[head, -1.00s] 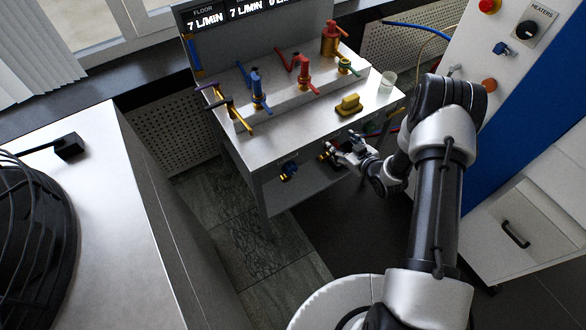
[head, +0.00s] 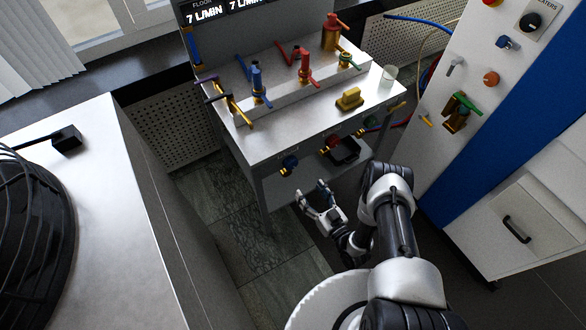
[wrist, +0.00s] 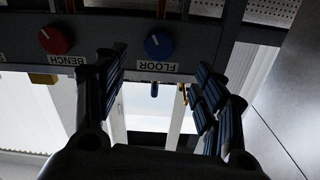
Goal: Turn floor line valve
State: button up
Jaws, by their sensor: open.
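The floor line valve is a blue knob (head: 289,163) on the front face of the steel bench, left of a red knob (head: 333,141). In the wrist view the blue knob (wrist: 158,45) sits above an upside-down FLOOR label (wrist: 158,67), and the red knob (wrist: 56,40) is by a BENCH label. My gripper (head: 311,192) is open and empty, below and to the right of the blue knob, apart from it. In the wrist view the blue knob lies between the open fingers (wrist: 158,80), farther off. A display (head: 205,17) at the back reads 7 L/MIN for FLOOR.
The bench top (head: 300,122) carries colored taps, a yellow block (head: 349,99) and a clear beaker (head: 389,76). A white-and-blue cabinet (head: 480,120) stands right. Tiled floor is open below the gripper.

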aim_at(292, 167)
jog(key=b+x, duration=0.3)
jog(key=x, duration=0.9)
jog(key=shift+w+a, duration=0.1)
jog(key=shift+c, duration=0.6)
jog(key=c, duration=0.9)
